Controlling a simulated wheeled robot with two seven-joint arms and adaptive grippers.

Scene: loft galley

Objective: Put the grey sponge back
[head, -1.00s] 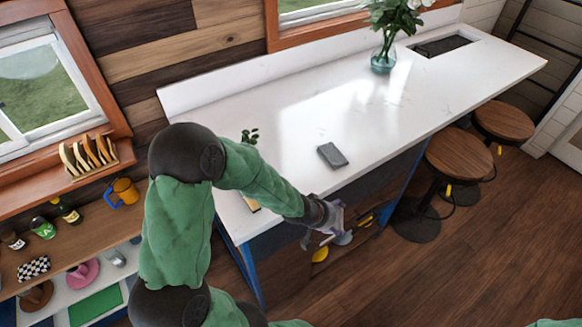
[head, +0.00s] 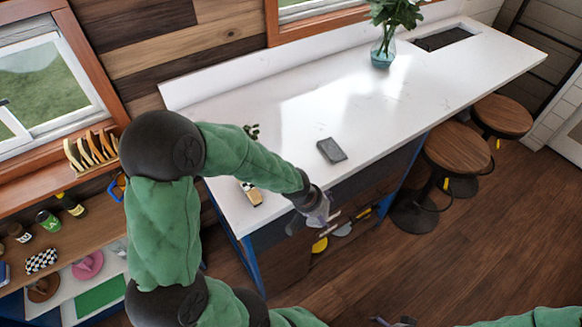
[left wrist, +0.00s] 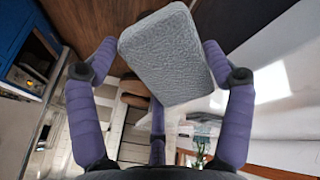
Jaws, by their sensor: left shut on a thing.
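The grey sponge (left wrist: 168,55) is a light grey, rough-surfaced block in the left wrist view, held between the purple fingers of my left gripper (left wrist: 160,60). In the head view my left gripper (head: 318,212) is by the front edge of the white counter (head: 300,110), towards its left end. The sponge cannot be made out clearly there. A darker grey block (head: 331,150) lies flat on the counter, apart from the gripper. Part of my right gripper (head: 395,322) shows at the bottom edge, mostly cut off.
A checkered-topped item (head: 250,194) and a small plant (head: 251,131) are on the counter's left part. A flower vase (head: 383,50) stands at the back. Below are shelf items, including a yellow one (head: 320,245). Stools (head: 457,150) stand to the right.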

